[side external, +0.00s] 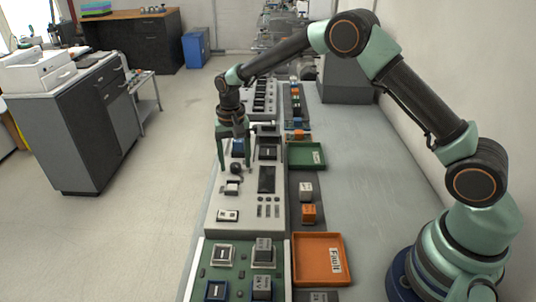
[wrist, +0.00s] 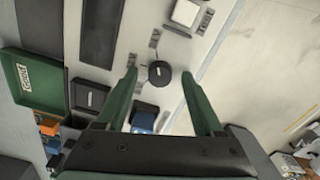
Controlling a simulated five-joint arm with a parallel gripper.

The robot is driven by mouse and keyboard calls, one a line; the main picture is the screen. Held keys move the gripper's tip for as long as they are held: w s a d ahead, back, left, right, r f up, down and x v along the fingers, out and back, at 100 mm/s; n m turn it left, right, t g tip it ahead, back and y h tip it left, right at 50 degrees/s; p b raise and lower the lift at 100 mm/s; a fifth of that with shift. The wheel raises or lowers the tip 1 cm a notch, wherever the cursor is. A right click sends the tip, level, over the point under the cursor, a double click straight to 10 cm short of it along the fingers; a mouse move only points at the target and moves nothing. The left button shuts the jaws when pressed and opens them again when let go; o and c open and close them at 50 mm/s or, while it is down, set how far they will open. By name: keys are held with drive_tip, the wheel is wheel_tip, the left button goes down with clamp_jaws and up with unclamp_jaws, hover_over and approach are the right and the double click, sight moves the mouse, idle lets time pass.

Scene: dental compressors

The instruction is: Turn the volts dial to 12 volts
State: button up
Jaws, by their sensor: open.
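A round black dial (wrist: 160,73) with a light pointer mark sits on the light grey panel (wrist: 139,45); small labels beside it are too small to read. In the side view the dial (side external: 236,168) shows on the panel just below my gripper. My gripper (side external: 235,163) points down over the panel, its fingers apart. In the wrist view the green fingertips (wrist: 159,71) stand on either side of the dial, with gaps to it, and nothing is held. I cannot tell how high the tips are above the panel.
A white block (wrist: 186,13) and a blue block (wrist: 144,118) stand near the dial. A green tray (side external: 306,155) and an orange tray (side external: 318,260) lie right of the panel. The grey bench (side external: 352,160) is clear farther right.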

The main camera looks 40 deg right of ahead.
drive_tip(key=shift+f, duration=0.2)
drive_tip(key=shift+c, duration=0.3)
clamp_jaws()
drive_tip(key=shift+n, duration=0.3)
drive_tip(key=n, duration=0.5)
drive_tip(key=shift+n, duration=0.3)
drive_tip(key=n, duration=0.5)
drive_tip(key=shift+r+n, duration=0.1)
drive_tip(key=shift+n, duration=0.2)
